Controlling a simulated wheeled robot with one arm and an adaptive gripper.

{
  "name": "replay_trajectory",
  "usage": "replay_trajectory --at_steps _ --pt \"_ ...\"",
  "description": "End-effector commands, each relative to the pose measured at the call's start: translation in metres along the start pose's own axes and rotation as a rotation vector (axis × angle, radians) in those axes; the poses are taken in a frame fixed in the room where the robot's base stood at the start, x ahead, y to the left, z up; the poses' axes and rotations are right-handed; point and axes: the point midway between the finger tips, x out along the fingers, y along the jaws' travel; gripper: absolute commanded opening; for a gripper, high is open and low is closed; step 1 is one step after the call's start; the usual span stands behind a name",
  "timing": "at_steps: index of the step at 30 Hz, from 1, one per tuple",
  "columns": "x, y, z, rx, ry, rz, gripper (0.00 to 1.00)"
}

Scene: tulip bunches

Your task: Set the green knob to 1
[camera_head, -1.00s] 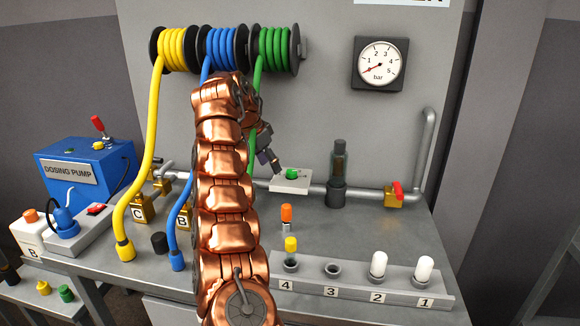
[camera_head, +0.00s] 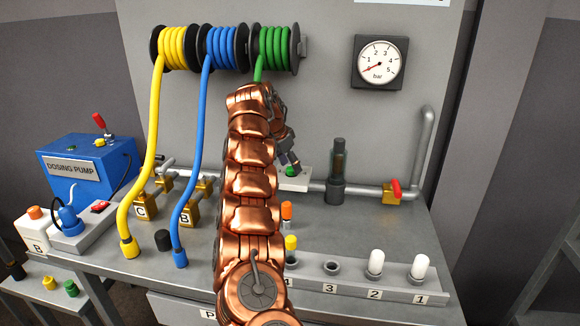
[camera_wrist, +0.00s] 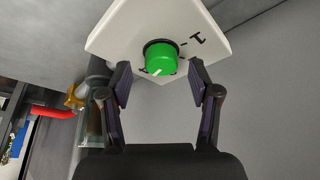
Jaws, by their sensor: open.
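The green knob (camera_wrist: 161,58) sits on a pale plate (camera_wrist: 120,35) with dark printed marks; a "1" shows to the right of the knob in the wrist view. A white pointer line on the knob points to its lower left there. My gripper (camera_wrist: 158,82) is open, its fingertips on either side of the knob's lower part; I cannot tell if they touch it. In the head view the knob (camera_head: 291,171) is partly hidden behind my gripper (camera_head: 289,165), and the plate (camera_head: 297,184) lies on the bench by the wall.
A dark glass cylinder (camera_head: 338,170) stands right of the plate, on a pipe with a red-handled valve (camera_head: 396,189). An orange-capped vial (camera_head: 287,213) and a numbered rack (camera_head: 400,290) are in front. Hoses (camera_head: 193,150) hang to the left.

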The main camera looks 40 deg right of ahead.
Motion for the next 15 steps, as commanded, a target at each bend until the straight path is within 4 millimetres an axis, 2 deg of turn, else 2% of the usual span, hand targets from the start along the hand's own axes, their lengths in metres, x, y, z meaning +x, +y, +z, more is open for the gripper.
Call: replay_trajectory --at_steps 6,14,15 --pt "0.0100 -0.0010 0.0009 -0.002 0.001 -0.002 0.62" --pt "0.0111 -0.0007 0.0008 -0.002 0.001 -0.001 0.62" --pt "0.0111 -0.0007 0.0007 -0.002 0.001 -0.001 0.59"
